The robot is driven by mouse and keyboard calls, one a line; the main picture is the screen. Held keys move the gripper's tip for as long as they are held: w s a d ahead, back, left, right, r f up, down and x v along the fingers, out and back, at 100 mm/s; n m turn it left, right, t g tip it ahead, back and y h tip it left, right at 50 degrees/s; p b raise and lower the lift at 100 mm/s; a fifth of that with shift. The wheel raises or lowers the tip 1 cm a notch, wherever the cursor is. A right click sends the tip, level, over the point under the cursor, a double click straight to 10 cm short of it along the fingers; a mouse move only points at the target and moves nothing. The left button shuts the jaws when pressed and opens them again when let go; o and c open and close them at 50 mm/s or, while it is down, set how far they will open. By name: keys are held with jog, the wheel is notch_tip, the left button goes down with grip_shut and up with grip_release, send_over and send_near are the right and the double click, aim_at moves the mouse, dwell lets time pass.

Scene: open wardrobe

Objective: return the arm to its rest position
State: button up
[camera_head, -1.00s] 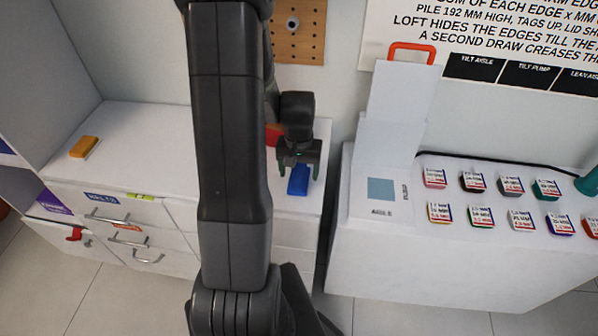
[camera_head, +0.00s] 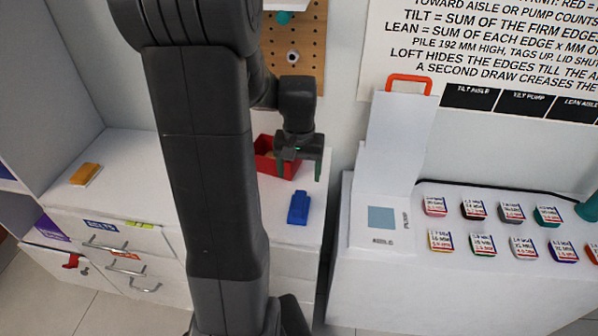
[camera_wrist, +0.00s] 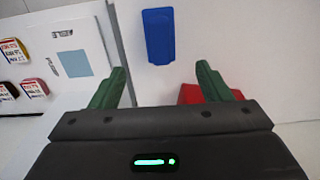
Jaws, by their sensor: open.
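My gripper (camera_head: 298,168) hangs above the white cabinet top in the head view, fingers pointing down. Its green fingers stand apart with nothing between them, and they also show in the wrist view (camera_wrist: 158,88). A blue block-shaped object (camera_head: 299,208) lies on the cabinet top, apart from the fingers; in the wrist view it (camera_wrist: 159,36) lies beyond the fingertips. My arm crosses the left-middle of the head view and hides part of the cabinet.
A red bin (camera_head: 266,158) stands behind my gripper by the pegboard (camera_head: 306,58). A yellow object (camera_head: 85,174) lies at the left of the cabinet top (camera_head: 130,165). To the right, a white table (camera_head: 400,290) holds several labelled items and a white box (camera_head: 385,222).

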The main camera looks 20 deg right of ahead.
aim_at(299, 200)
notch_tip(299, 200, down, 12)
jog(key=shift+f, duration=0.1)
jog(key=shift+r, duration=0.55)
dwell(0.4)
